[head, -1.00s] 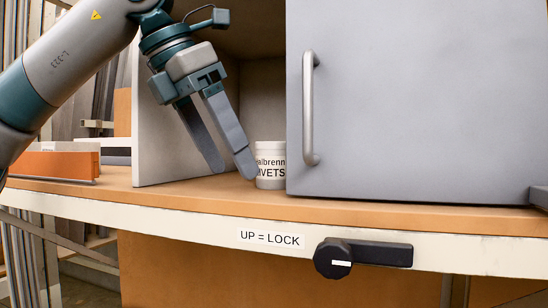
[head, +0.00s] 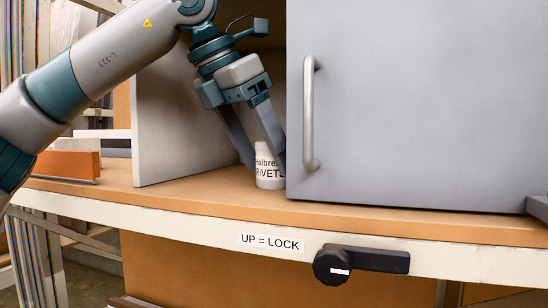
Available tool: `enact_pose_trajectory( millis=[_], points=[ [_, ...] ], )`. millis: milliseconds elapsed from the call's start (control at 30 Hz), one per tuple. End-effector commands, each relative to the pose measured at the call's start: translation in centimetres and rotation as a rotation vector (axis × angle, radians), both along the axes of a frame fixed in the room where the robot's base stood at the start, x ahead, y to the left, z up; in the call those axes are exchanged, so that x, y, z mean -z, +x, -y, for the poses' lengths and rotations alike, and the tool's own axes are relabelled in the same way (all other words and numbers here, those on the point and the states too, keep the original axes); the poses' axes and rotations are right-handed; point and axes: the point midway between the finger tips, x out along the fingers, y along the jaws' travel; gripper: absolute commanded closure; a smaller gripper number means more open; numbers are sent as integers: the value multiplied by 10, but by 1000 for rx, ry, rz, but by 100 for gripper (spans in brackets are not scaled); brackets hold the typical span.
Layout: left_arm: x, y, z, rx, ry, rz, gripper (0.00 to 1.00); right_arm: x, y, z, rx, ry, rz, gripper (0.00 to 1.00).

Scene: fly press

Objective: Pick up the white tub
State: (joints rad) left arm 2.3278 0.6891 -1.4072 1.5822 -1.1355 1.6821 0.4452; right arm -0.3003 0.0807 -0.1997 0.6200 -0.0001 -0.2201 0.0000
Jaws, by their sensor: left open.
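The white tub (head: 268,175) stands upright on the wooden shelf at the cabinet opening, close to the left edge of the grey door. Its label reads in part "Halbre…" and "RIVET…". My left gripper (head: 264,163) reaches down from the upper left with open fingers. One finger is at the tub's left and the other comes down across its upper right, covering part of the label. I cannot tell whether the fingers touch the tub. My right gripper is not in view.
The grey door (head: 420,110) with a vertical handle (head: 309,112) stands just right of the tub. A pale side panel (head: 160,130) bounds the opening on the left. A black lever (head: 365,262) sits on the shelf's front edge, beside an "UP = LOCK" label (head: 270,242).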

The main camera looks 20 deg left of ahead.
Motion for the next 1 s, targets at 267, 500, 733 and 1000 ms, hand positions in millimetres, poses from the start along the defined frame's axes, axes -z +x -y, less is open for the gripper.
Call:
enact_pose_trajectory(
  millis=[267,500,733,1000],
  points=[
    [7,17,11,0,1,0,32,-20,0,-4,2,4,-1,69],
    [11,17,12,0,-1,1,32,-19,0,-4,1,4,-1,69],
    [11,17,12,0,-1,1,32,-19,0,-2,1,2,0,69],
    [11,17,12,0,0,0,82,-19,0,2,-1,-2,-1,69]
  ],
)
